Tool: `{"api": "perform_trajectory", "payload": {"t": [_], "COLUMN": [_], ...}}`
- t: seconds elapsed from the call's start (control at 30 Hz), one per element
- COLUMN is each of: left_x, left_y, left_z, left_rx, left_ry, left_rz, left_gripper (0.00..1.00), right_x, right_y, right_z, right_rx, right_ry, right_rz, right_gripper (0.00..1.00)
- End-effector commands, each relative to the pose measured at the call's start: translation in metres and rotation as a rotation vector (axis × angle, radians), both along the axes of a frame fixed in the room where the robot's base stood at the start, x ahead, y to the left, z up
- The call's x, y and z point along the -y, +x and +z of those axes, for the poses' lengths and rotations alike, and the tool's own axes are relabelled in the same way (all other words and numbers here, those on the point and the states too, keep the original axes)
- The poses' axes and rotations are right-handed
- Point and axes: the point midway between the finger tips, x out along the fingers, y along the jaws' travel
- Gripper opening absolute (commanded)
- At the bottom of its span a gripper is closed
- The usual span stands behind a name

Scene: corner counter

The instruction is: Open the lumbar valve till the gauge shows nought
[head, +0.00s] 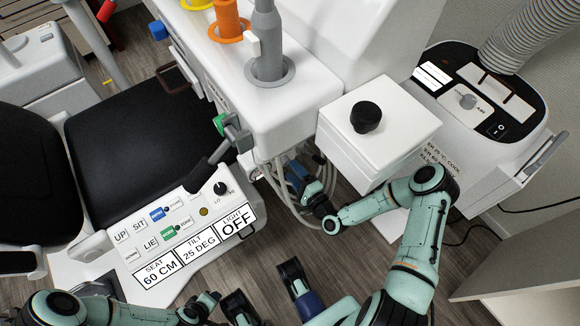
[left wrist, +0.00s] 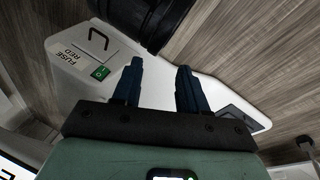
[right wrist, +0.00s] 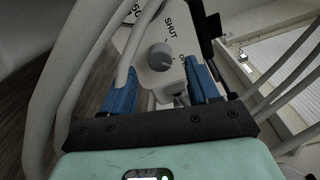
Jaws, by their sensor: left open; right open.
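In the right wrist view a round grey knob (right wrist: 160,57) sits on a white panel marked SHUT, with a second word starting with O partly hidden. No label naming it as the lumbar valve is readable. My right gripper (right wrist: 160,88) is open, its blue fingers either side of the knob's line of sight and nearer than it; I cannot tell whether they touch. In the head view my right gripper (head: 308,188) is among hoses below the white unit. My left gripper (left wrist: 160,68) is open and empty, above a white base.
Pale hoses (head: 285,195) hang around my right gripper. A white control panel (head: 190,235) reads SEAT 60 CM, TILT 25 DEG, LIGHT OFF. A black seat (head: 120,140) is at left. A white box with a black knob (head: 366,117) overhangs the right. A FUSE RED label (left wrist: 77,58) shows low down.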

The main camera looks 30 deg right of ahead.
Motion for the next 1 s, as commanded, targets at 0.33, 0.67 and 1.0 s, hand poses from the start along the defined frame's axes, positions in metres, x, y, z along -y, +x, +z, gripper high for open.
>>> {"api": "perform_trajectory", "payload": {"t": [0.33,0.67,1.0], "left_x": [0.010,0.012,0.012], "left_y": [-0.019,-0.024,-0.024], "left_z": [0.015,0.017,0.017], "left_rx": [-0.051,-0.064,-0.064], "left_ry": [-0.025,-0.032,-0.032], "left_rz": [-0.021,-0.027,-0.027], "left_gripper": [0.43,0.43,0.43], "right_x": [0.006,0.008,0.008], "right_y": [-0.077,-0.103,-0.102], "right_z": [0.003,0.004,0.003], "right_rx": [-0.005,-0.002,-0.002], "right_ry": [0.004,0.001,0.002], "right_rz": [-0.002,0.000,0.000], "right_gripper": [0.60,0.60,0.60]}}
